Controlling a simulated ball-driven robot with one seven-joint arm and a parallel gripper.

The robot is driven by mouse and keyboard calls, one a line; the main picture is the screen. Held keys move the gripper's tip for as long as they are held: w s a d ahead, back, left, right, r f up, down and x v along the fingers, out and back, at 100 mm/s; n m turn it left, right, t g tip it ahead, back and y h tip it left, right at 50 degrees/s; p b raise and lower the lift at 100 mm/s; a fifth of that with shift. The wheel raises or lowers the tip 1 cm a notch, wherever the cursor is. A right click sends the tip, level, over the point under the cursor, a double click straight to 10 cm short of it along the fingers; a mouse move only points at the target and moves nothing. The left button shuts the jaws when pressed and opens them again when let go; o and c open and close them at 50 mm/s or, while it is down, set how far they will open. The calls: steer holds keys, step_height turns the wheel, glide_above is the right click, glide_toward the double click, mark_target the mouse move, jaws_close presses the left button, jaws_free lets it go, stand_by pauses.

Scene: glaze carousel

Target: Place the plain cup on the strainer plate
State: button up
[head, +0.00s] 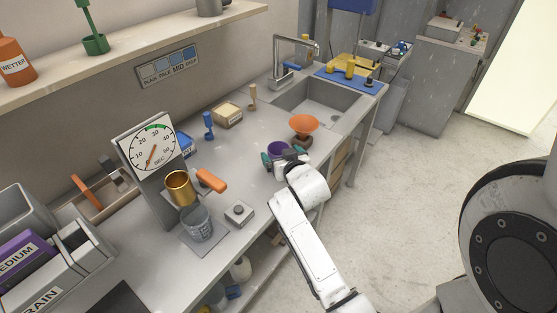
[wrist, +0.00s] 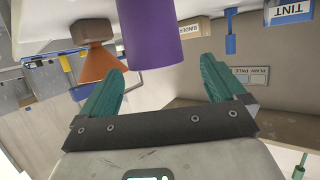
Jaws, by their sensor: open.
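A purple cup (head: 278,148) stands upright on the grey bench, and it also shows upside down in the wrist view (wrist: 152,38). It carries no visible markings; I cannot tell for certain that it is the plain cup. My gripper (head: 284,155) is open at the purple cup. In the wrist view its teal fingers (wrist: 162,66) lie either side of the cup's rim, with the cup nearer the left finger and a gap at the right one. The fingers do not visibly hold it. I cannot identify a strainer plate with certainty.
An orange funnel-shaped piece (head: 303,123) on a brown base stands just beyond the purple cup. The sink (head: 318,103) lies behind it. A dial (head: 152,149), gold cup (head: 180,187), grey vessel (head: 197,224) and small button box (head: 239,213) stand nearer left.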

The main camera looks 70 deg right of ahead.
mark_target(275, 145)
steer(key=x, duration=0.5)
steer(key=shift+s+d, duration=0.2)
steer(key=shift+s, duration=0.05)
steer(key=c, duration=1.2)
steer(key=shift+o, duration=0.2)
